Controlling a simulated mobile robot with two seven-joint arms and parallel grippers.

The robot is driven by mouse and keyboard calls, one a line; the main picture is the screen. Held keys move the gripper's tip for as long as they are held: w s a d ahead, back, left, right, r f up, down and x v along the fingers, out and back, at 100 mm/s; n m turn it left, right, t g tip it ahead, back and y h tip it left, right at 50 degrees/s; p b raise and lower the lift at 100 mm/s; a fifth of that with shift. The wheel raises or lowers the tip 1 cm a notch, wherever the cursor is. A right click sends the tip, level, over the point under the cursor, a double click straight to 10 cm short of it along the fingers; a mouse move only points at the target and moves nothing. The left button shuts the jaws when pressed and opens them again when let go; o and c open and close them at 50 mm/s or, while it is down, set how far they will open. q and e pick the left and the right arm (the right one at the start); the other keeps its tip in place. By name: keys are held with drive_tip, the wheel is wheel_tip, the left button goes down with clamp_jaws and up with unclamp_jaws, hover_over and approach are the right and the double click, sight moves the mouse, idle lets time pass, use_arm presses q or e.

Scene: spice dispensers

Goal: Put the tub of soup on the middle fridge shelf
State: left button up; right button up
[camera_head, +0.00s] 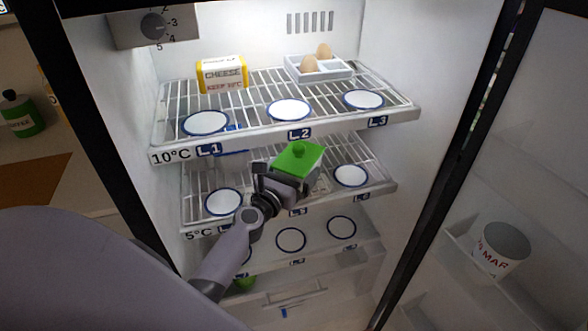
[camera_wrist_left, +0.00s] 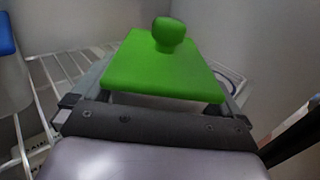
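The tub of soup (camera_head: 300,157) shows its green square lid with a round knob; its lid fills the middle of the left wrist view (camera_wrist_left: 165,68). My left gripper (camera_head: 287,182) reaches into the fridge with its fingers on both sides of the tub, shut on it. The tub is upright, over the middle of the middle shelf (camera_head: 200,180), below the top shelf's front edge. Whether its base touches the shelf is hidden. My right gripper is out of view.
The top shelf (camera_head: 350,124) carries a cheese box (camera_head: 221,73) and an egg tray (camera_head: 319,68). White round spots (camera_head: 223,202) lie left and right of the tub on the middle shelf. A blue thing (camera_wrist_left: 6,36) stands behind left.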

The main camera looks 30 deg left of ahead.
use_arm(q)
drive_tip(key=shift+r, duration=0.15)
drive_tip(key=s+d, duration=0.1)
drive_tip(key=s, duration=1.1)
drive_tip(key=s+d+f+n+g+h, duration=0.1)
drive_tip(key=s+d+f+n+g, duration=0.2)
drive_tip(key=n, duration=1.3)
drive_tip(key=s+d+f+n+g+h, duration=0.2)
drive_tip(key=s+d+f+n+g, duration=0.2)
drive_tip(key=s+d+f+n, duration=0.5)
drive_tip(key=shift+s+f+n+g, duration=0.3)
drive_tip(key=shift+s+f+n, duration=1.35)
drive_tip(key=shift+n, duration=2.25)
drive_tip(key=shift+w+f, duration=0.2)
drive_tip(key=shift+w, duration=0.05)
